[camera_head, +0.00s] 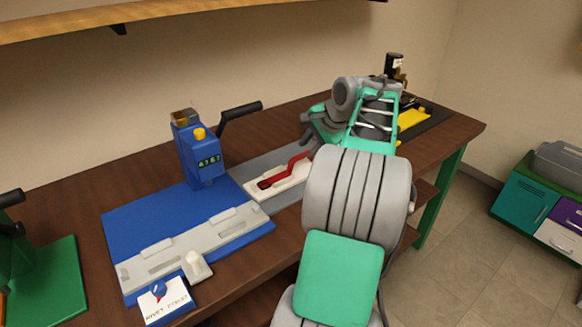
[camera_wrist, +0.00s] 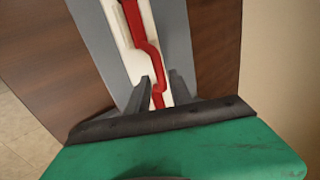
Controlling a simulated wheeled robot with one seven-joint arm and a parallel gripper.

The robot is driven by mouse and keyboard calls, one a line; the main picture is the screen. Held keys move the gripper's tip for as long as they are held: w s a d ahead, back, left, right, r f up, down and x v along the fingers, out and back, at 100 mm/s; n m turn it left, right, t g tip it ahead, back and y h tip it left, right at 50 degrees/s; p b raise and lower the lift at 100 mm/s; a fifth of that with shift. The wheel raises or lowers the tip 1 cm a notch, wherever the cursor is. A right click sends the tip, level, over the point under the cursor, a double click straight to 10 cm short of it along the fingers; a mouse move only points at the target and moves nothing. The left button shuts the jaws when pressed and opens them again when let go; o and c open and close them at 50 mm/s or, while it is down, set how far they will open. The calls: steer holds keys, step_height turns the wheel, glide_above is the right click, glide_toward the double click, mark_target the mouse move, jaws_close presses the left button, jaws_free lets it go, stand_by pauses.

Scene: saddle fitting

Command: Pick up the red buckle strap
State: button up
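The red buckle strap (camera_head: 286,173) lies on a cream holder (camera_head: 258,191) on the grey strip of the workbench, its right end rising toward my gripper. In the wrist view the red strap (camera_wrist: 136,25) runs down the cream holder, bends, and ends near my fingers. My gripper (camera_wrist: 160,76) is open, with its two dark fingers on either side of the strap's near end and gaps visible. I cannot tell how far above the strap the fingertips are. In the head view my gripper (camera_head: 308,137) is at the strap's right end, partly hidden by my arm.
A blue machine (camera_head: 203,155) with a black lever stands left of the strap on a blue mat (camera_head: 130,218). A grey fixture (camera_head: 200,243) and a white label block (camera_head: 166,302) are in front. A yellow item (camera_head: 413,118) lies behind my arm. A shelf (camera_head: 80,22) hangs above.

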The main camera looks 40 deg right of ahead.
mark_target(301, 156)
steer(key=x, duration=0.3)
steer(key=b+x, duration=0.1)
steer(key=x, duration=0.2)
steer(key=shift+w+a+f, duration=0.1)
steer(key=shift+a+f, duration=0.05)
steer(key=shift+f, duration=0.15)
steer(key=shift+c, duration=0.2)
jaws_close()
